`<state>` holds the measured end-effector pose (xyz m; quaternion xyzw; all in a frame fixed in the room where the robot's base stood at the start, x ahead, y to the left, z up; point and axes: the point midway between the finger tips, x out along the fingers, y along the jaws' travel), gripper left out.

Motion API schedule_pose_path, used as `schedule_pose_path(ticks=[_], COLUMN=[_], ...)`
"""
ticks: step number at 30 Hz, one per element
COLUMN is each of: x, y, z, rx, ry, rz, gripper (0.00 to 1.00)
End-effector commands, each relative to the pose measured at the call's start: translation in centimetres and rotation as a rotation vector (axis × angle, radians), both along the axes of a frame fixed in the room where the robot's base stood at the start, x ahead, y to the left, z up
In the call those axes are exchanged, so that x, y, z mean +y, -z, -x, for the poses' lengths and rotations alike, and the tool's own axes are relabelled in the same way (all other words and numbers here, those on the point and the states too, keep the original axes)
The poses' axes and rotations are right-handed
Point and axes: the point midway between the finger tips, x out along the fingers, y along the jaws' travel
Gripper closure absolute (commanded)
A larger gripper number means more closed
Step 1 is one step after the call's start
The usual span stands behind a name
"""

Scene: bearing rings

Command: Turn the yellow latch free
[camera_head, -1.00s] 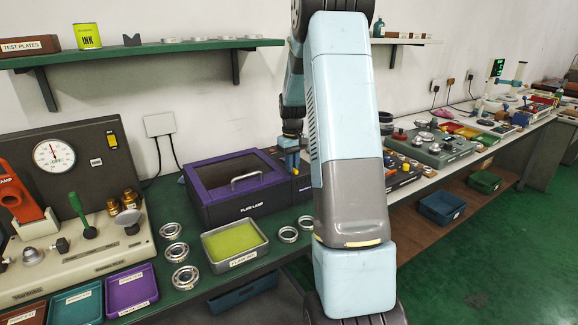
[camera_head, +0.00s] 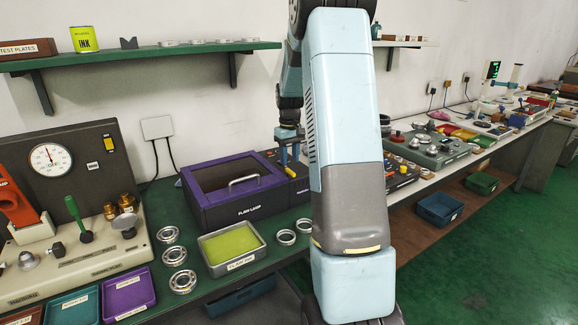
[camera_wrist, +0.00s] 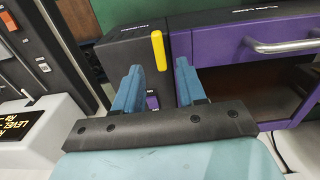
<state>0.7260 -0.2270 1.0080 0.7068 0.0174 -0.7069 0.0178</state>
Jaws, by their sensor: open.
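The yellow latch (camera_wrist: 158,50) is a slim bar on the dark panel beside the purple flip-front box; it also shows small in the head view (camera_head: 290,172). In the wrist view it runs along the picture's height. My gripper (camera_wrist: 159,67) is open, with two blue fingers. The latch's near end appears between the fingertips, with a gap on both sides; I cannot tell the depth between them. In the head view my gripper (camera_head: 289,158) is above the panel at the right end of the purple box (camera_head: 235,208).
The box's metal handle (camera_wrist: 285,46) sticks out to the right of my fingers in the wrist view. In the head view a tray with a yellow-green pad (camera_head: 232,268) and several bearing rings (camera_head: 285,237) lie in front of the box. A shelf (camera_head: 140,53) hangs above.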

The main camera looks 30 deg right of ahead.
Motion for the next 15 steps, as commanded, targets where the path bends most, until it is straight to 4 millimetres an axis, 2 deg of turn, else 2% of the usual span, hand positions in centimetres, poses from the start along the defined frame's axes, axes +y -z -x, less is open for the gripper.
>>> schedule_pose_path(ticks=[3,9,15], x=[0.0,0.0,0.0], y=[-2.5,-6.3,-8.7], z=[-0.1,-0.1,-0.1], rx=[-0.004,-0.003,-0.001], ry=[0.000,0.000,0.000], rz=[0.002,0.001,0.001], gripper=[0.60,0.60,0.60])
